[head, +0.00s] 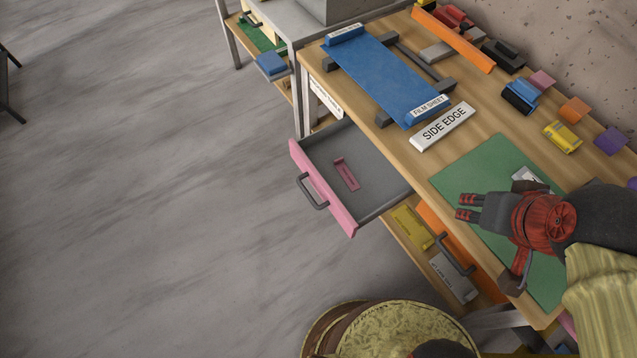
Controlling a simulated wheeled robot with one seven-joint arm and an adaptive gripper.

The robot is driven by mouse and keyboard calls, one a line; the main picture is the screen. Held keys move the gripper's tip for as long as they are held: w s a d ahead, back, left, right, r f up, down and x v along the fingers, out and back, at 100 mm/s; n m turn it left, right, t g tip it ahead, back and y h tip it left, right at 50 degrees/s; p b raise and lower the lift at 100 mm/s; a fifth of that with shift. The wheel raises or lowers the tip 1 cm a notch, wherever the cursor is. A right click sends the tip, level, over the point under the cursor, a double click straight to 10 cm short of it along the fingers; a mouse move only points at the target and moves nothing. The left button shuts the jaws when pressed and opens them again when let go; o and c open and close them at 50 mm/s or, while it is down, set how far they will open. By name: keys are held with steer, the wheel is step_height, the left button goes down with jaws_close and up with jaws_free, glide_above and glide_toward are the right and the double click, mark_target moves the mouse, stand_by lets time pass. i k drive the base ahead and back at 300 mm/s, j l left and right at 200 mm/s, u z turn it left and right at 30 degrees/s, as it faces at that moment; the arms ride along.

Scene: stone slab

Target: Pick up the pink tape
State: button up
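A small flat pink piece (346,174) lies in an open grey drawer (372,205) with a pink front (322,190). A small pink block (543,80) also stands at the back of the wooden bench; I cannot tell from the picture which of the two is the tape. My gripper (466,207), with red and black fingers, is over the green mat (485,165), to the right of the drawer and apart from both pink things. Its two fingers stand apart with nothing visible between them.
A dark drawer handle (312,192) juts out over clear floor (150,180).

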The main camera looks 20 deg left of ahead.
mark_target(349, 179)
steer(key=z, duration=1.05)
steer(key=u, duration=1.95)
steer(key=i+j, duration=0.25)
steer(key=i, duration=0.15)
steer(key=i+j, duration=0.25)
steer(key=i+j+u, duration=0.05)
steer(key=i, duration=0.05)
